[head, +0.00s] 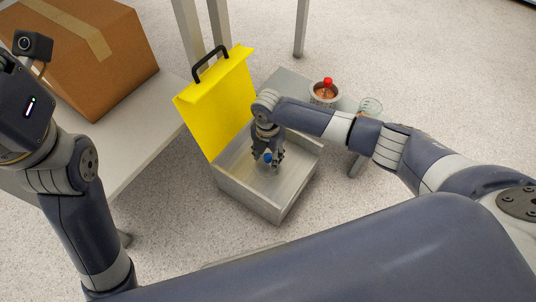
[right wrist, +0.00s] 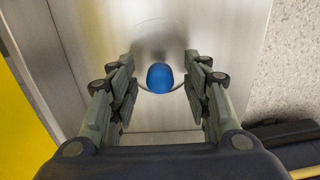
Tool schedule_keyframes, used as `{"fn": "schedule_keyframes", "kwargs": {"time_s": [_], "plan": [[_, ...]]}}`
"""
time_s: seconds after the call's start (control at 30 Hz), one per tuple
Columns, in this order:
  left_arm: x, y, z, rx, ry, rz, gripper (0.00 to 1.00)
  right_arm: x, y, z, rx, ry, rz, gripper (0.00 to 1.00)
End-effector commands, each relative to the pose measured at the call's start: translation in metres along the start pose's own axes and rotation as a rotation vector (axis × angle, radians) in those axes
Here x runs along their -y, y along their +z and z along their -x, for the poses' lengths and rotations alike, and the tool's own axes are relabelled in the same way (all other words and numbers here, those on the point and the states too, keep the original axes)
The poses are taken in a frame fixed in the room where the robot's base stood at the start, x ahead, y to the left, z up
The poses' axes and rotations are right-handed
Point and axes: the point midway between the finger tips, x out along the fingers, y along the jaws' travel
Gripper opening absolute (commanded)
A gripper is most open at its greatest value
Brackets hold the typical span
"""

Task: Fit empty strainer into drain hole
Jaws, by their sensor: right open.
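A steel basin (head: 265,198) stands in the middle of the head view. My right gripper (head: 268,160) points down into it, open. A blue knob (head: 267,158) shows at its fingertips. In the right wrist view the blue knob (right wrist: 160,77) lies between the spread fingers (right wrist: 158,88), with a gap on each side. A thin curved metal rim (right wrist: 152,90) shows around its lower side, seemingly the strainer's. I cannot tell whether it sits in the drain hole, which I cannot make out. A second strainer-like cup (head: 323,93) with a red knob holds orange-brown stuff.
A yellow panel (head: 220,100) with a black handle (head: 211,63) rises along the basin's back left side. A clear container (head: 370,107) stands near the red-knobbed cup. A cardboard box (head: 85,50) sits on the table at the left. Speckled floor surrounds the basin.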

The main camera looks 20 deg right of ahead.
Motion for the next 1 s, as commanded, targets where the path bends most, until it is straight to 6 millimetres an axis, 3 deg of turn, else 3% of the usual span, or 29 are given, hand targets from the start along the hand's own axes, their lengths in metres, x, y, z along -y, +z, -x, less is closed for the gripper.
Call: {"fn": "schedule_keyframes", "kwargs": {"time_s": [0.23,0.7,1.0], "plan": [[0.001,0.001,0.001,0.004,-0.003,0.000,0.29,-0.001,0.001,0.015,0.000,0.002,0.000,0.45],[0.000,0.001,0.001,0.003,-0.001,0.000,0.29,-0.001,0.001,0.105,0.001,0.002,0.000,0.45],[0.000,0.001,0.001,0.003,-0.001,0.000,0.29,0.000,0.000,0.120,0.000,-0.001,0.000,0.45]]}}
